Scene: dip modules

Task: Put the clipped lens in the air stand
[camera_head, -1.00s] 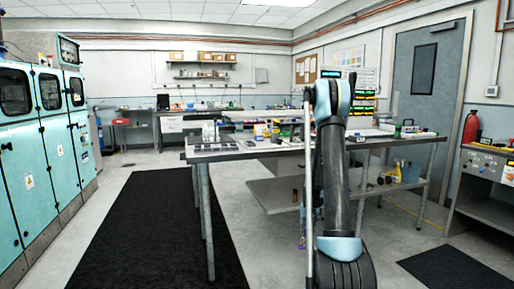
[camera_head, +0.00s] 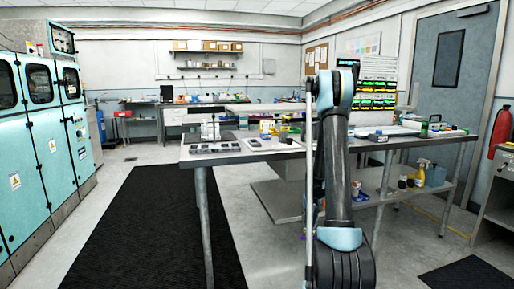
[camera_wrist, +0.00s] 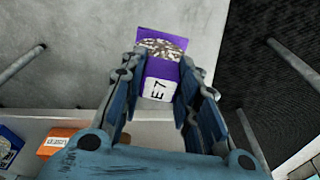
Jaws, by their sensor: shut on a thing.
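In the wrist view my gripper (camera_wrist: 160,78) is shut on a purple holder (camera_wrist: 153,34) with a white label reading E7 and a speckled grey-and-white face. It sits between the two blue fingers, above the grey floor. I cannot make out a separate lens or clip on it. In the head view my arm stands upright before the workbench (camera_head: 203,160), and the gripper itself does not show there. I cannot pick out the air stand among the small things on the bench.
A green-lit rack (camera_head: 377,88) stands at the bench's back right. A yellow spray bottle (camera_head: 420,174) is on the lower shelf. Teal cabinets (camera_head: 42,145) line the left. A black mat (camera_head: 130,230) covers open floor. In the wrist view an orange box (camera_wrist: 62,140) lies at lower left.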

